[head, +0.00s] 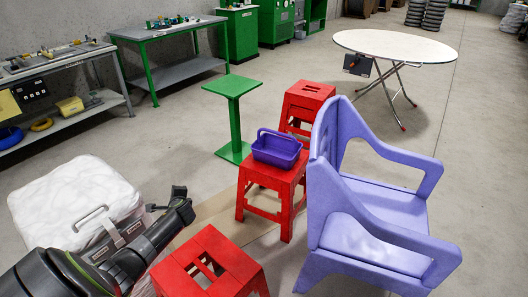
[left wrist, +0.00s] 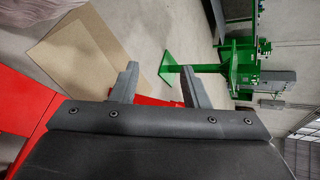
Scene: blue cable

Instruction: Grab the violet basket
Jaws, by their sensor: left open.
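The violet basket (head: 277,147) sits upright on a red stool (head: 271,177) in the middle of the head view, its handle at the rear left of its rim. My left gripper (head: 180,198) comes in from the lower left and is apart from the basket, to its left and nearer to me. In the left wrist view the two fingers of the left gripper (left wrist: 158,84) stand apart with nothing between them. The basket cannot be made out in the left wrist view. My right gripper is not in view.
A lavender armchair (head: 375,210) stands close right of the basket's stool. Another red stool (head: 210,265) is in front, a third (head: 303,105) behind. A green pedestal (head: 234,115) stands behind left. A white padded bundle (head: 75,205) lies beside my left arm.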

